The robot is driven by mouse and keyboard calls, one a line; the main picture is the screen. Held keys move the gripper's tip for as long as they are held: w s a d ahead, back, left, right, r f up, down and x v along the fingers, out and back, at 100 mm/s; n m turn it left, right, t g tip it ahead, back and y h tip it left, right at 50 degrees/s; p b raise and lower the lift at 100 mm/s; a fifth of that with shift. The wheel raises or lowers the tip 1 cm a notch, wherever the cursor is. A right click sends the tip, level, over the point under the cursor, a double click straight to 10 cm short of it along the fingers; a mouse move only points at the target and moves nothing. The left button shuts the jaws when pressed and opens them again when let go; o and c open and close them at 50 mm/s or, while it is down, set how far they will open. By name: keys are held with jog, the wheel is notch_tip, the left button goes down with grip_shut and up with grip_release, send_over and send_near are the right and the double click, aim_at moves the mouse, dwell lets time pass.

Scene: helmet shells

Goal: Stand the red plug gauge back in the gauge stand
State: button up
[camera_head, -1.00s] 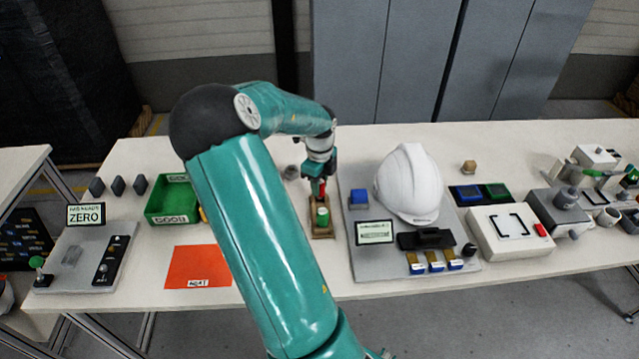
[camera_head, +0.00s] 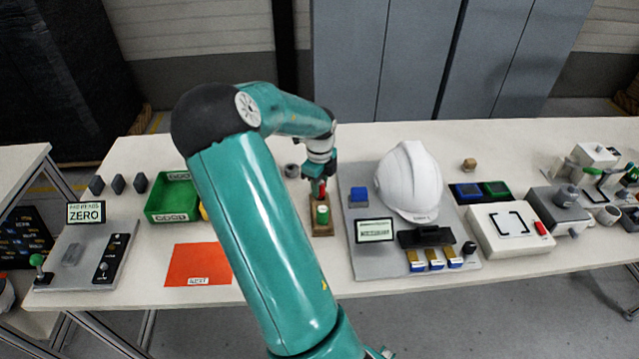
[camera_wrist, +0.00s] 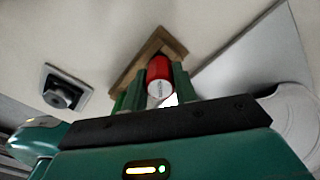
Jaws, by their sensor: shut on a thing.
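The red plug gauge (camera_wrist: 158,76) is between the two green fingers of my gripper (camera_wrist: 150,92) in the wrist view. In the head view the red gauge (camera_head: 321,186) shows just below my gripper (camera_head: 319,182), at the back end of the gauge stand. The gauge stand (camera_head: 323,230) is a small brown wooden block, and a green gauge (camera_head: 322,213) stands upright in its front part. The stand's wooden edge (camera_wrist: 172,42) shows around the red gauge in the wrist view. My fingers hide the red gauge's lower end, so I cannot tell how deep it sits.
A grey plate with a white helmet (camera_head: 408,183) lies close on the right. A green bin (camera_head: 172,198) and an orange mat (camera_head: 197,264) lie to the left. A small grey fixture (camera_head: 291,171) stands just left of my gripper. The table is bare in front of the stand.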

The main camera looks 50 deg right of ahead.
jog(key=shift+f, duration=0.55)
dwell(0.4)
dwell(0.5)
jog(key=o, duration=0.9)
notch_tip(320, 180, up, 14)
jog(key=shift+f, duration=0.1)
